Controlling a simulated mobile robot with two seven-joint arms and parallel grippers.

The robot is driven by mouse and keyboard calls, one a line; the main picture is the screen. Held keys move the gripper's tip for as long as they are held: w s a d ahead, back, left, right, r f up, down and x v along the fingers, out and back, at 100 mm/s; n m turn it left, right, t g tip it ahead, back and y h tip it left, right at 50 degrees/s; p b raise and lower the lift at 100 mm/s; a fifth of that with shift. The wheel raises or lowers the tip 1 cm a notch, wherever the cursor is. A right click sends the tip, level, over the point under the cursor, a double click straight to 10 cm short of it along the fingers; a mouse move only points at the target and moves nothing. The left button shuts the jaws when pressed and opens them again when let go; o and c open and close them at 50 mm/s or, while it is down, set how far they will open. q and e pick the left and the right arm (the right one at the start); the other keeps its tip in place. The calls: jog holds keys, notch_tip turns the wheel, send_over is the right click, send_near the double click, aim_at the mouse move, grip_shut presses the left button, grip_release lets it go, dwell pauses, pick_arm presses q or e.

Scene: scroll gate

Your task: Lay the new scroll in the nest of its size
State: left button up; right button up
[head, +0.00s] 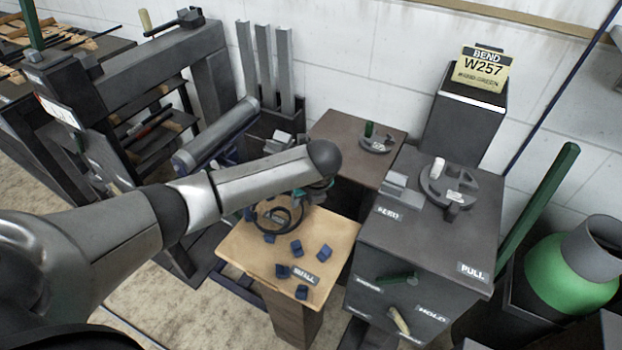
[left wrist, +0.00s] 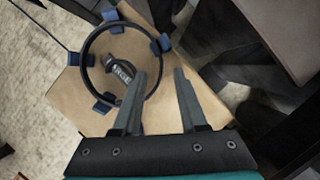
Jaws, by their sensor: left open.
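The new scroll looks like a dark ring (head: 285,229), lying at the back of the wooden-topped stand (head: 235,245). In the left wrist view the ring (left wrist: 84,65) lies among several blue blocks (left wrist: 161,43), around a dark label (left wrist: 121,72) too blurred to read. A second group of blue blocks (head: 283,271) with a label reading SMALL (head: 304,275) is empty at the front. My left gripper (left wrist: 160,72) is open over the stand, one finger overlapping the ring's edge; I cannot tell whether they touch. In the head view my arm partly hides it. My right gripper is not in view.
A dark cabinet (head: 385,255) with a round fixture (head: 447,185) on top stands right of the stand. A brown table (head: 335,130) stands behind, and a dark frame machine (head: 120,80) is at left. A sign (head: 482,68) reads BEND W257.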

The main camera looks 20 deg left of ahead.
pick_arm(q)
jog(key=p+v, duration=0.4)
jog(key=v, duration=0.9)
